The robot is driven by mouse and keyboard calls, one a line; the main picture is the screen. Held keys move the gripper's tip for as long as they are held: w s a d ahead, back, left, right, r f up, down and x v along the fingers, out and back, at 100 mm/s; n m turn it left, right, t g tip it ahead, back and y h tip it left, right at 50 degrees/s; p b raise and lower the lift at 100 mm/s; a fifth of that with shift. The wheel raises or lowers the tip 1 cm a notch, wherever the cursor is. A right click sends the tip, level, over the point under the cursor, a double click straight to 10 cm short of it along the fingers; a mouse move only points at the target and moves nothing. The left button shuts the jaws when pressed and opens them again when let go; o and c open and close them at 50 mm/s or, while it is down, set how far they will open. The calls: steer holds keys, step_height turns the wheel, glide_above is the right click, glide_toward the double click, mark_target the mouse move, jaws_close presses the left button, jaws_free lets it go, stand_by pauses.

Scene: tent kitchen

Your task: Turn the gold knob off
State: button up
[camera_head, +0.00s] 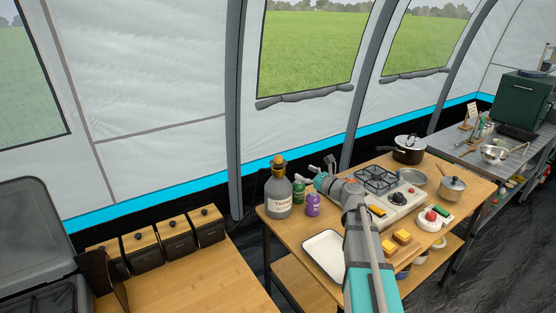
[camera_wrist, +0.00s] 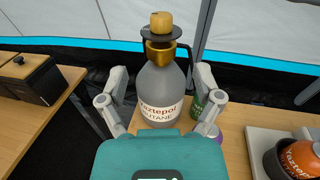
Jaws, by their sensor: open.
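A gold knob (camera_head: 278,160) sits on top of a grey gas bottle (camera_head: 277,197) at the left back of the wooden table. In the wrist view, the knob (camera_wrist: 161,22) is at the top centre, above a black collar and gold neck. The bottle (camera_wrist: 161,90) with its white label stands upright below it. My gripper (camera_head: 320,170) is to the right of the bottle in the head view. In the wrist view, my gripper's fingers (camera_wrist: 162,78) are spread wide, framing the bottle, with the knob beyond their tips. Nothing is held.
A green canister (camera_head: 298,190) and a purple canister (camera_head: 313,204) stand right of the bottle. A gas stove (camera_head: 396,198), a white tray (camera_head: 324,254) and pots share the table (camera_head: 285,237). A wooden counter (camera_head: 200,277) with black boxes is at left.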

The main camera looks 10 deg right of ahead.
mark_target(281, 160)
steer(key=x, duration=1.3)
steer(key=shift+w+a, duration=0.1)
steer(key=shift+a, duration=0.05)
